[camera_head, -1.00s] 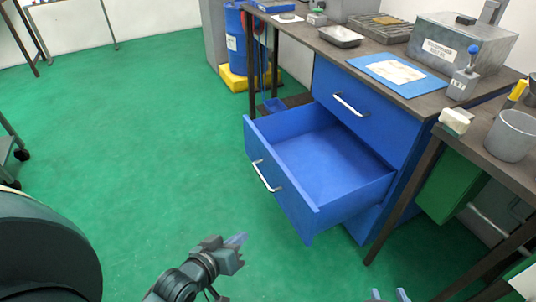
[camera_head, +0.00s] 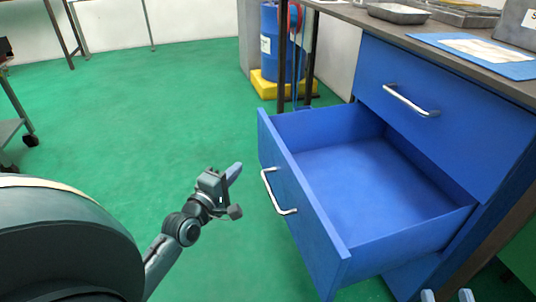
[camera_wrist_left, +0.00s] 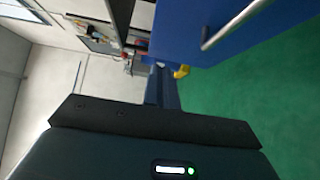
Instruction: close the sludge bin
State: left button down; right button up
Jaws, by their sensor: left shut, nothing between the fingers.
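The open blue drawer (camera_head: 365,180), the only open bin-like thing in view, is pulled well out of the blue cabinet (camera_head: 440,120) and looks empty. Its front has a silver bar handle (camera_head: 277,192). My left gripper (camera_head: 236,171) is shut and empty, just left of the drawer front and apart from it. In the left wrist view, the shut fingers (camera_wrist_left: 162,88) point ahead, with the blue drawer front (camera_wrist_left: 185,30) and handle (camera_wrist_left: 235,24) at the top. My right gripper (camera_head: 447,296) shows only two separated fingertips at the bottom edge.
A closed drawer with a silver handle (camera_head: 410,100) sits above the open one. The bench top (camera_head: 480,62) holds trays and a blue mat (camera_head: 480,52). A blue barrel (camera_head: 282,45) on a yellow base (camera_head: 275,88) stands behind.

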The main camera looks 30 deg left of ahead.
pick_arm(q)
jog(key=b, duration=0.3)
send_near(273, 143)
jog(key=w+a, duration=0.3)
jog(key=shift+w+d+b, duration=0.3)
jog(key=shift+w+d, duration=0.35)
jog(key=shift+w, duration=0.25)
jog(key=shift+w+d, duration=0.5)
jog(key=shift+w, duration=0.05)
pick_arm(e)
jog(key=shift+w+r+n+t+y, duration=0.3)
jog(key=shift+r+y, duration=0.15)
jog(key=shift+r, duration=0.1)
jog(key=shift+w+r+n+t+y, duration=0.2)
jog(key=shift+r+t+y, duration=0.1)
jog(key=shift+r+y, duration=0.2)
jog(key=shift+r, duration=0.1)
